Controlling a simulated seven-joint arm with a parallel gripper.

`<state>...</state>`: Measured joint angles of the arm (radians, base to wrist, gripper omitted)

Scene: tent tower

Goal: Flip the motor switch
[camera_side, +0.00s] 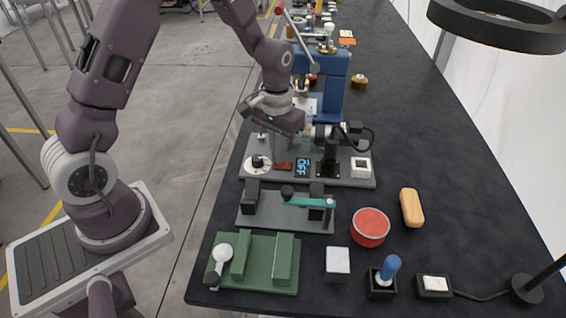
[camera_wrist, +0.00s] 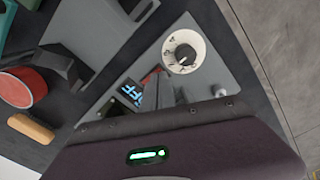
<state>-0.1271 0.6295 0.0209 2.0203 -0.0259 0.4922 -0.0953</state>
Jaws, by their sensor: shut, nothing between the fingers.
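The motor board (camera_side: 345,181) is a grey plate on the black table. On its front edge sit a white dial (camera_side: 257,164), a small red switch lever (camera_side: 284,166) and a display (camera_side: 303,168) reading OFF in blue. My gripper (camera_side: 284,146) is shut and empty, pointing down just behind and above the red lever. I cannot tell whether it touches the lever. The wrist view shows the dial (camera_wrist: 184,52), the OFF display (camera_wrist: 131,92) and part of the red lever (camera_wrist: 152,75). My gripper's body covers the lower part of that view.
A black motor (camera_side: 327,150) with a cable stands on the board, right of my gripper. A blue press frame (camera_side: 334,85) rises behind.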

